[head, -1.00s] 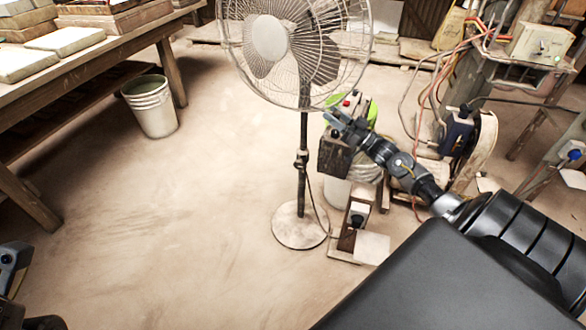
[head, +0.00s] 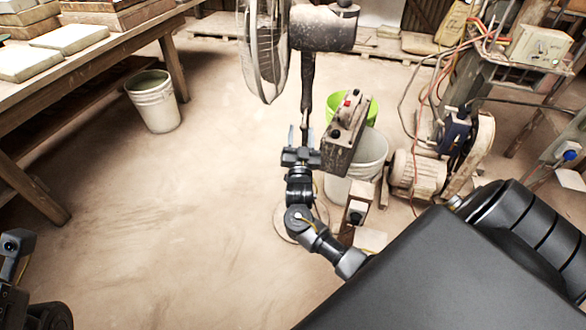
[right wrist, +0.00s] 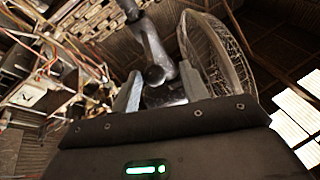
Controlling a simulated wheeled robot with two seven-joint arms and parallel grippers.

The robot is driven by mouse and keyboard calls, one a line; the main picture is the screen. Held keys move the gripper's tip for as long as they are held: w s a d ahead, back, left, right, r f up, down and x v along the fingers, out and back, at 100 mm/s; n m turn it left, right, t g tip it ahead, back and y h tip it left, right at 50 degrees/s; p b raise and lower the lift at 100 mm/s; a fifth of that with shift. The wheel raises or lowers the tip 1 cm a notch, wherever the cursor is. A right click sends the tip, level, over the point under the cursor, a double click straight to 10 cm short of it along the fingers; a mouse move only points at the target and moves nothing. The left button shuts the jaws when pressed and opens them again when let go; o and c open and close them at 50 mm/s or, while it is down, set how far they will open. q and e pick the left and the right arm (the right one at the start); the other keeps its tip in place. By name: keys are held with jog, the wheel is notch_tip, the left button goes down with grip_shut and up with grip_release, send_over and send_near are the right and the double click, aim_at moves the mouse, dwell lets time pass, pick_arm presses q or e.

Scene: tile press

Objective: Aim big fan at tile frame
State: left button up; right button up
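The big fan stands on the floor at the middle of the head view. Its wire cage (head: 264,50) shows nearly edge-on and faces left; the motor housing (head: 325,33) points right. Its dark pole (head: 307,85) runs down to a round base (head: 285,222), partly hidden by my right arm. My right gripper (head: 302,135) is open at the pole. In the right wrist view, its fingers (right wrist: 160,92) are apart with the pole (right wrist: 150,45) showing between them; contact is unclear. Part of my left gripper (head: 14,250) shows at the lower left. I cannot clearly pick out the tile frame.
A wooden table (head: 95,62) with tiles (head: 75,38) stands at upper left, a white bucket (head: 155,105) beside it. A control box (head: 345,137) hangs right of the pole. A bucket (head: 368,155), motor (head: 418,172) and cables stand right.

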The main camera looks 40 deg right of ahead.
jog(key=v, duration=0.9)
notch_tip(320, 180, down, 8)
jog(key=a+n+y+p, duration=0.2)
jog(key=n+y+p, duration=0.1)
jog(key=n+y, duration=0.1)
jog(key=shift+w+f+g+y, duration=0.25)
jog(key=shift+w+g+y, duration=0.05)
jog(key=shift+w, duration=0.15)
